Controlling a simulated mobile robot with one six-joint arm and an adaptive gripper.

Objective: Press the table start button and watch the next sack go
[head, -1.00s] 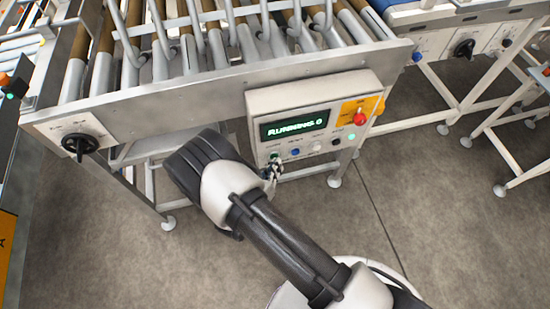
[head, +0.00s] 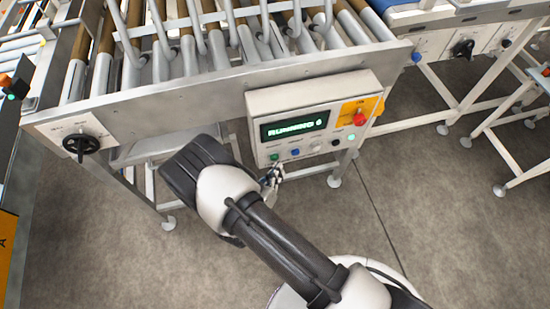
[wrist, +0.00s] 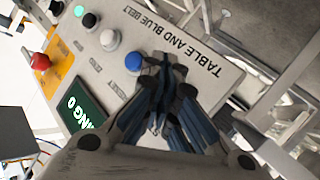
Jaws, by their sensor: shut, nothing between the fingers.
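The control box (head: 318,105) hangs on the front of the roller table (head: 190,92). Its lit display (head: 295,125) appears to read "RUNNING 0"; its end shows as "NG 0" in the wrist view (wrist: 88,115). The green button (head: 274,157) is at the left end of the lower row, beside the blue button (head: 295,152). My gripper (head: 273,174) is shut and empty, just below and in front of the green button, apparently off it. In the wrist view, my fingers (wrist: 163,75) hide the green button and sit beside the blue one (wrist: 133,62). No sack shows.
A red stop button (head: 359,118) on yellow, a green lamp (head: 352,137), a white button (head: 315,146) and a black button (head: 336,142) share the box. A black rotary switch (head: 81,146) is at the left. Metal hoops stand over the rollers. Floor below is open.

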